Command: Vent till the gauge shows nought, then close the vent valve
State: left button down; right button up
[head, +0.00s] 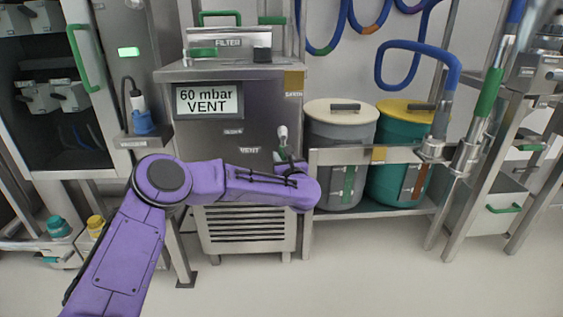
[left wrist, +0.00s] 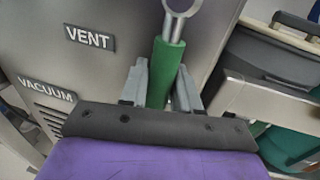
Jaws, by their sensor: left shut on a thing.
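The gauge is a display (head: 207,100) on the steel cabinet's front and reads "60 mbar VENT" in the head view. The vent valve (head: 282,132) is on the cabinet's right side, beside a small VENT label (head: 250,150). Its green handle (left wrist: 166,62) and metal end show large in the left wrist view. My left gripper (left wrist: 163,88) is shut on the green handle, one grey finger on each side. In the head view my left gripper (head: 286,160) is partly hidden by my purple arm. My right gripper is not in view.
A grey bin (head: 338,140) and a teal bin (head: 392,145) with a yellow lid stand right of the cabinet behind a steel rail (head: 350,156). A blue hose (head: 420,46) hangs above them. A VACUUM label (left wrist: 47,89) is lower left in the wrist view. The floor in front is clear.

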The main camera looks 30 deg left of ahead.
pick_arm(q)
jog(key=shift+d, duration=0.1)
jog(key=c, duration=1)
grip_release()
jog(key=shift+o, duration=0.2)
jog(key=shift+d, duration=0.1)
jog(key=p+v, duration=0.2)
jog(key=v, duration=0.8)
jog(key=shift+s+d+p, duration=0.15)
jog(key=shift+s+p, duration=0.05)
jog(key=shift+p, duration=0.15)
